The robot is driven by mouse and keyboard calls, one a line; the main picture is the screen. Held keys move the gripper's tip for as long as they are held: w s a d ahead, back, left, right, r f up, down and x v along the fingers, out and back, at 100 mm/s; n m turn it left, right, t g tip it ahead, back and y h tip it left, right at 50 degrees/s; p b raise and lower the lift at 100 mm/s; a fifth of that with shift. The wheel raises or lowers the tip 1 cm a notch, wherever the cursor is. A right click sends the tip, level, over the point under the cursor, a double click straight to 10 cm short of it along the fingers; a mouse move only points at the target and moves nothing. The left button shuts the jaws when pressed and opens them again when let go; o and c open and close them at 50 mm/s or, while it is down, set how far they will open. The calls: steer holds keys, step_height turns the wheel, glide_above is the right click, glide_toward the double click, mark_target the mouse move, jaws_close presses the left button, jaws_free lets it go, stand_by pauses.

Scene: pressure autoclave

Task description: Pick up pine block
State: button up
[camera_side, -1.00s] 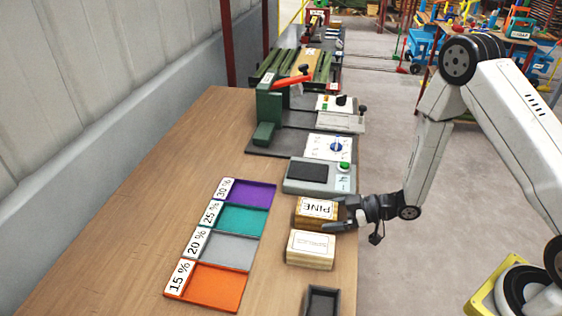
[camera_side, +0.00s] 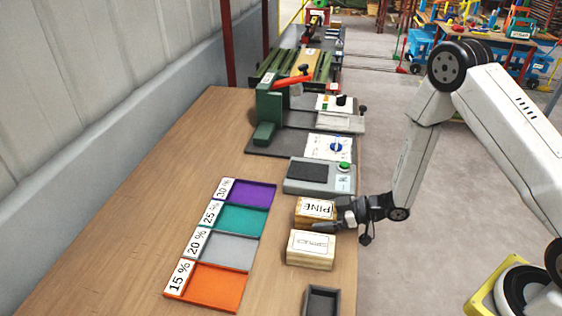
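The pine block (camera_side: 312,210), a light wooden block with a white label reading PINE, sits on the table near its right edge. My gripper (camera_side: 331,213) is at the block's right end, low over the table. Its near finger reaches along the block's front side, in the gap before the spruce block (camera_side: 311,250). The far finger is at the block's back right corner. The fingers are apart, and I cannot see clear contact with the block.
A grey scale (camera_side: 318,176) stands just behind the pine block. Orange, grey, teal and purple trays (camera_side: 205,287) lie to the left. A dark open box (camera_side: 321,301) is at the front. A green press (camera_side: 268,118) stands farther back. Bare table lies left.

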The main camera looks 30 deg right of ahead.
mark_target(324, 209)
steer(key=shift+c, duration=0.8)
steer(key=shift+r, duration=0.1)
steer(key=shift+r, duration=4.9)
